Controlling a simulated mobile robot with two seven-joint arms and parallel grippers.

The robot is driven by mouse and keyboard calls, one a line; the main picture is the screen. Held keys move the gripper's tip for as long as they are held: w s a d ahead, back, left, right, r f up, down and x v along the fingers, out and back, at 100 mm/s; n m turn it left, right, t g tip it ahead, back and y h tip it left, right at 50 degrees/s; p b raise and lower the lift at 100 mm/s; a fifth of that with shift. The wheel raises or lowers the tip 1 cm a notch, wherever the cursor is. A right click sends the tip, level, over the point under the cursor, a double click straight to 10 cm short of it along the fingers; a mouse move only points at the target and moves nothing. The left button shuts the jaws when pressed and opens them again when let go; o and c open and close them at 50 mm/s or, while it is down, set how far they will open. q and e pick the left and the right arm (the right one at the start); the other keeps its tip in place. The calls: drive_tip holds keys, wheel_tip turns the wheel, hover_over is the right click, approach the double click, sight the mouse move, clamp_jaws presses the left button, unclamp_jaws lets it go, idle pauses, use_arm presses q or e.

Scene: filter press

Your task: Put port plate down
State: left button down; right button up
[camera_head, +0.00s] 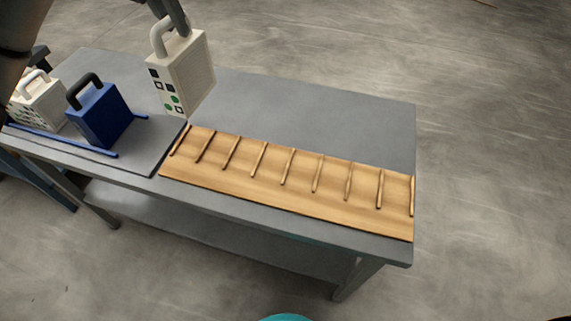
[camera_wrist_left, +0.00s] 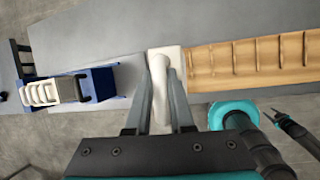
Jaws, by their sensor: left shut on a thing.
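A white port plate (camera_head: 185,75) with a white loop handle, a speckled face and small green and black marks on its narrow side hangs upright in my left gripper (camera_head: 172,18). The gripper is shut on the handle. The plate is over the table, near the left end of the wooden slotted rack (camera_head: 285,185), and appears apart from it. In the left wrist view the fingers (camera_wrist_left: 163,105) are on either side of the handle of the plate (camera_wrist_left: 160,53). What seems to be my right gripper (camera_wrist_left: 275,116) shows small at the right there; its jaws are unclear.
A blue plate (camera_head: 101,117) with a black handle and white plates (camera_head: 40,100) stand on a grey mat (camera_head: 150,150) at the left, with blue rails. The rack's slots are empty. The grey table (camera_head: 330,115) is bare behind the rack.

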use_arm(q)
drive_tip(key=shift+w+r+n, duration=0.15)
drive_tip(key=shift+r+n, duration=0.15)
drive_tip(key=shift+n, duration=0.1)
wheel_tip(320, 180, down, 20)
drive_tip(key=b, duration=0.2)
drive_tip(key=c, duration=1.2)
unclamp_jaws()
drive_tip(key=shift+f+b, duration=0.2)
drive_tip(key=shift+b, duration=0.15)
drive_tip(key=shift+c, duration=0.2)
drive_tip(key=o, duration=0.5)
drive_tip(key=shift+c, duration=0.2)
